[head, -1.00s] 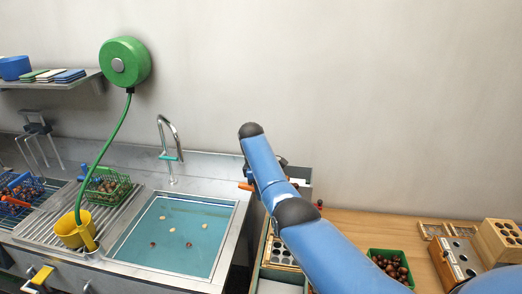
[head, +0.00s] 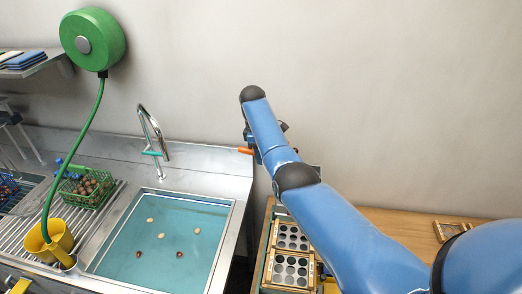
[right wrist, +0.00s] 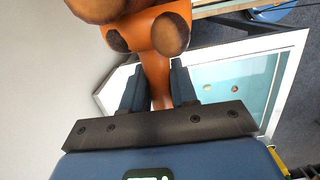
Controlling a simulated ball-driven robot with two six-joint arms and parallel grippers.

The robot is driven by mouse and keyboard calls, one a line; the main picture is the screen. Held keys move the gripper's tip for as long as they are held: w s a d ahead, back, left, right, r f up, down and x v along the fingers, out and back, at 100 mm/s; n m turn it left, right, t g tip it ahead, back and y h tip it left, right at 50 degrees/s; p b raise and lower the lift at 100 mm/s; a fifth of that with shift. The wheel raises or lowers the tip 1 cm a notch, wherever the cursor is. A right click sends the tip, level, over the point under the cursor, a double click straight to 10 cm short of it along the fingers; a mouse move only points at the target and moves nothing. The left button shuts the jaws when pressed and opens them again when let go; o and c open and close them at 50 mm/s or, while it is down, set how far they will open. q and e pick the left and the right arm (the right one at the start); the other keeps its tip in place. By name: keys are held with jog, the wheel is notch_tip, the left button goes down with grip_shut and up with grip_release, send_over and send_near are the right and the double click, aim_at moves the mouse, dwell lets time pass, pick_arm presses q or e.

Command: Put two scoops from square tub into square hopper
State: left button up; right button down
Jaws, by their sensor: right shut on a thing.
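My right gripper (right wrist: 158,90) is shut on the handle of an orange scoop (right wrist: 152,58) in the right wrist view. Large brown chestnuts (right wrist: 170,34) show at the scoop's bowl, very close to the camera. In the head view the right arm reaches in from the lower right, and a bit of the orange scoop (head: 245,150) shows left of the wrist, high in front of the wall. The gripper's fingers are mostly hidden there by the arm. I cannot make out a square tub or square hopper for certain. My left gripper is not in view.
A sink (head: 215,208) with several small pieces in the water lies left of the arm. A yellow cup (head: 57,232), a green chestnut basket (head: 88,187) and a tap (head: 152,135) stand around it. Trays with round holes (head: 290,268) lie below the arm on the wooden counter (head: 400,225).

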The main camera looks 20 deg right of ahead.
jog(key=shift+s+r+t+y+p, duration=0.3)
jog(key=shift+s, duration=0.2)
jog(key=shift+w+d+f+t+y+b, duration=0.2)
jog(key=shift+f+t+y+b, duration=0.15)
jog(key=shift+f+t+y, duration=0.3)
jog(key=shift+d+r+y, duration=0.2)
jog(key=shift+r+y, duration=0.15)
jog(key=shift+y, duration=0.1)
jog(key=d+r+t+y, duration=0.1)
jog(key=s+d+r+t+y, duration=0.1)
jog(key=r+y, duration=0.1)
jog(key=s+d+r+t+y, duration=0.1)
jog(key=r, duration=0.1)
jog(key=shift+s+r+y+p, duration=0.2)
jog(key=shift+y+p, duration=0.1)
jog(key=shift+y, duration=0.1)
jog(key=shift+s+d+r+t+y, duration=0.2)
jog(key=shift+d+r+t+y, duration=0.05)
jog(key=shift+d+t+y, duration=0.4)
pick_arm(q)
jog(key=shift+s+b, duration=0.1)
jog(key=shift+b, duration=0.3)
pick_arm(e)
jog(key=shift+s+d+r+t+y, duration=0.5)
jog(key=shift+s+d+r+y, duration=0.15)
jog(key=shift+y, duration=0.1)
jog(key=shift+w, duration=0.1)
